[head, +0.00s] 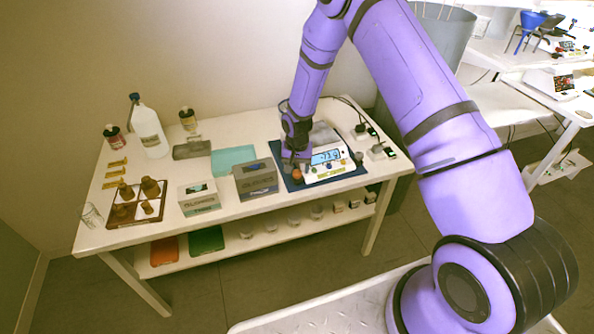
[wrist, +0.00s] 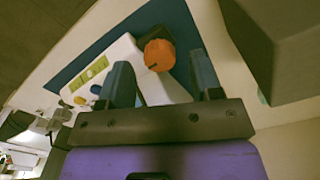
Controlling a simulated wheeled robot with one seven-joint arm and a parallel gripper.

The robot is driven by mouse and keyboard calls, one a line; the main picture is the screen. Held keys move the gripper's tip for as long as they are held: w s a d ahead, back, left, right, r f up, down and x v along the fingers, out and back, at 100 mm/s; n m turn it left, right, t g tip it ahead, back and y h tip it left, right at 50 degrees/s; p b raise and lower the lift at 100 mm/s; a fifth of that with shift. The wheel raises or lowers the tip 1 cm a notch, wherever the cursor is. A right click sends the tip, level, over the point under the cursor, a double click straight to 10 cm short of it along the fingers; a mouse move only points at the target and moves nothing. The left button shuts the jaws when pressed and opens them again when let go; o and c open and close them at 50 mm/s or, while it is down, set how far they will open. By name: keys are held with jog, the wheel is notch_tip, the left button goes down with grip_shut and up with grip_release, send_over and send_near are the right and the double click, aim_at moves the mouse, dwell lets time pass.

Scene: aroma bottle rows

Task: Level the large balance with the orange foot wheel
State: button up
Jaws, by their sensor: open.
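The large balance (head: 326,170) is white with a lit blue display and sits on a dark blue mat (head: 349,175) near the table's front edge. Its orange foot wheel (head: 297,174) is at its front left corner. In the wrist view the orange wheel (wrist: 159,55) lies ahead of the fingertips, and the balance body (wrist: 118,52) is to its left. My gripper (wrist: 162,78) is open, its two blue fingers spread apart. The wheel lies roughly between their lines; whether they touch it I cannot tell. In the head view my gripper (head: 296,160) is beside the balance's left side, just above the wheel.
A grey box (head: 256,181) stands close left of the mat, with a smaller box (head: 199,198) farther left. A wooden rack of brown bottles (head: 136,212) and a large white bottle (head: 148,128) are at the table's left. Adapters (head: 380,151) lie to the right.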

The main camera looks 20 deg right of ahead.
jog(key=shift+f, duration=0.8)
jog(key=shift+c, duration=0.2)
jog(key=c, duration=0.9)
jog(key=shift+n, duration=0.3)
jog(key=n, duration=1.1)
jog(key=shift+s, duration=0.1)
